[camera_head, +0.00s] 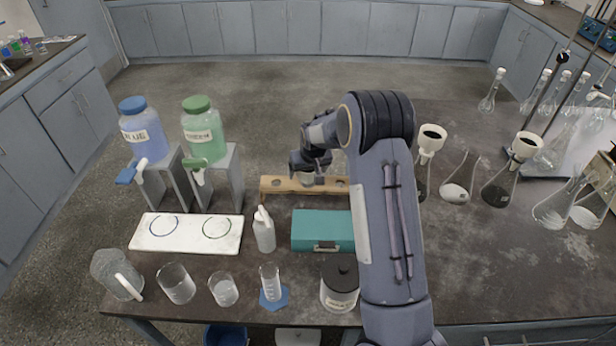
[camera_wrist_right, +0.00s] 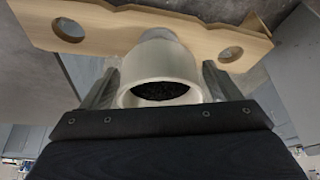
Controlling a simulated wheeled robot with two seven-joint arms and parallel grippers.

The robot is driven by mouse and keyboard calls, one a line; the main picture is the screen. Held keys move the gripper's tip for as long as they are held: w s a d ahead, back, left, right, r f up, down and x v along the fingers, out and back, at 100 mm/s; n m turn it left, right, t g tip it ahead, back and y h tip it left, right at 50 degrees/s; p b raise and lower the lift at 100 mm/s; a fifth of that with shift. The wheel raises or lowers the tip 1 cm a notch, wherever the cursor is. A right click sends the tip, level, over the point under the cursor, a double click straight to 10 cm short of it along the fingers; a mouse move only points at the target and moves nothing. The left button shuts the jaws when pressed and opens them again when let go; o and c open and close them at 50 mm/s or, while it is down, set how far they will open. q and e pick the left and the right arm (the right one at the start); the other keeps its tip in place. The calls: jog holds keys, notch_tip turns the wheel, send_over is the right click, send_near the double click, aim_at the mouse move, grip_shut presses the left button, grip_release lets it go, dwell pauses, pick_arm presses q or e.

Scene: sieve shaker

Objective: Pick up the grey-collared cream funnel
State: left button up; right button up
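A cream funnel (camera_wrist_right: 160,68) stands at the wooden rack in the right wrist view, its wide dark-filled mouth towards the camera. A greyer band shows near its far end. In the head view only a small part of it (camera_head: 307,180) shows below my right gripper (camera_head: 312,170). The fingers of my right gripper (camera_wrist_right: 161,82) lie on both sides of the funnel, very close to its wall. I cannot tell whether they touch it. The wooden rack (camera_head: 276,186) has further empty holes; it also shows in the right wrist view (camera_wrist_right: 110,26). My left gripper is out of view.
Two other cream funnels (camera_head: 431,138) (camera_head: 525,146) sit on flasks at the right. A teal box (camera_head: 318,228) and a white bottle (camera_head: 264,232) stand just in front of the rack. Blue and green dispensers (camera_head: 203,130) stand at the left.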

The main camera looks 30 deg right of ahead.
jog(key=c, duration=0.9)
